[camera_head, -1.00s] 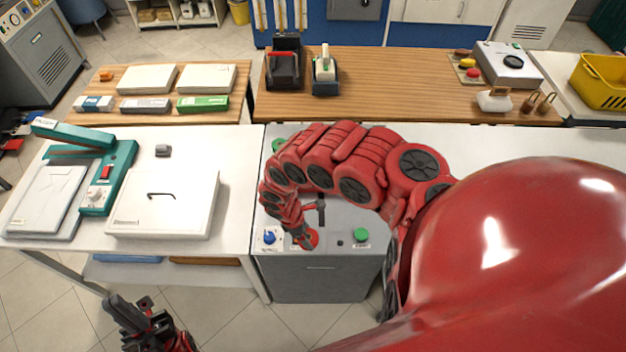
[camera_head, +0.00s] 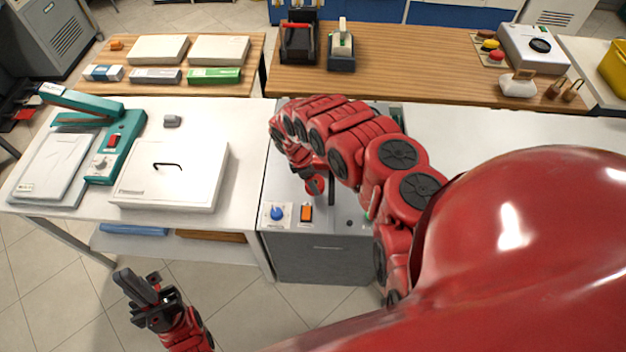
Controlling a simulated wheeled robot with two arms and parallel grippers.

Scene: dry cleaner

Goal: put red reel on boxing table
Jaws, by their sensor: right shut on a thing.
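My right gripper (camera_head: 322,184) is shut on a small round red piece, which looks like the red reel (camera_head: 315,185). It is held over the grey machine cabinet in the middle; the arm hides part of the fingers. My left gripper (camera_head: 144,292) hangs low over the floor at the lower left, in front of the white table, with nothing visible in it. Its jaw gap is unclear. No table is labelled as the boxing table. A wooden table (camera_head: 400,75) with tape dispensers stands behind, and a smaller wooden table (camera_head: 125,80) with boxes stands at back left.
The grey cabinet (camera_head: 315,260) carries a blue knob (camera_head: 277,213) and an orange switch (camera_head: 306,212). A white table (camera_head: 240,150) at left bears a teal sealer (camera_head: 122,140) and a white lidded box (camera_head: 170,180).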

